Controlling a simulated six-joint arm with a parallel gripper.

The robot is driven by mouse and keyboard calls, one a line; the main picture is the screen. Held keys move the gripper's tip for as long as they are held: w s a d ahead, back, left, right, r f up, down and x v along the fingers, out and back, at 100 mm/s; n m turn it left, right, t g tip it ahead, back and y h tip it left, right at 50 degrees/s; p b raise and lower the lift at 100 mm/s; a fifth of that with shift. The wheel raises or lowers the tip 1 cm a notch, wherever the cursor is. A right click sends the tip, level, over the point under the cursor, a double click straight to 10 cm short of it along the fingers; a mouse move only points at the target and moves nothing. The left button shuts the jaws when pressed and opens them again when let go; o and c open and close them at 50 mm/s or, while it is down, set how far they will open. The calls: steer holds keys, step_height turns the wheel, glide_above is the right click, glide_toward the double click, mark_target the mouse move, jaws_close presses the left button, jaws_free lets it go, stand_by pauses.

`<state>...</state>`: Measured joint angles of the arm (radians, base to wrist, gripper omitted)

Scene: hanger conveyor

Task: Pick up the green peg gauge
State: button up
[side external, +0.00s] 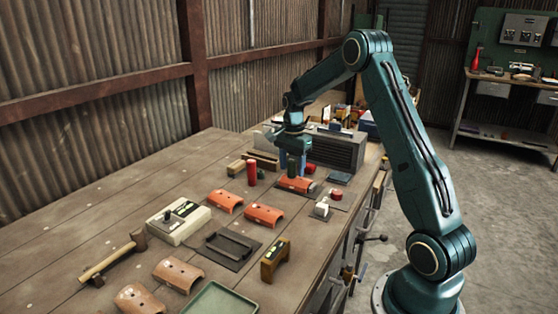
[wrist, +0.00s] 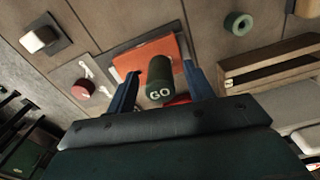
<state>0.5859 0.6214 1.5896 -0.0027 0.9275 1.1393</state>
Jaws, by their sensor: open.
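The green peg gauge (wrist: 160,78) shows in the wrist view as a dark green cylinder with "GO" on its near end. It sits between the two blue fingers of my gripper (wrist: 160,92), with an orange curved tile (wrist: 140,55) beyond it. A bit of red (wrist: 180,99) shows just below it; I cannot tell whether it belongs to the gauge. My gripper is open, with a finger on each side of the gauge. In the side view my gripper (side external: 293,172) points down at an orange tile (side external: 297,185), and the gauge is hard to make out there.
Wooden blocks (wrist: 268,66) lie close by. A red knob (side external: 336,194) and a white block (side external: 321,209) are on the right. More orange tiles (side external: 264,215) lie nearer the camera.

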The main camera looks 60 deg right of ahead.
steer(key=c, duration=1.1)
steer(key=shift+r, duration=0.2)
step_height(320, 180, up, 20)
steer(key=shift+f, duration=0.15)
steer(key=shift+f, duration=0.15)
stand_by(0.5)
steer(key=s+f, duration=0.1)
steer(key=f, duration=0.2)
steer(key=s+f, duration=0.1)
steer(key=f, duration=0.3)
steer(key=s+f, duration=0.1)
steer(key=f, duration=0.3)
steer(key=shift+s+f, duration=0.1)
steer(key=shift+f, duration=0.15)
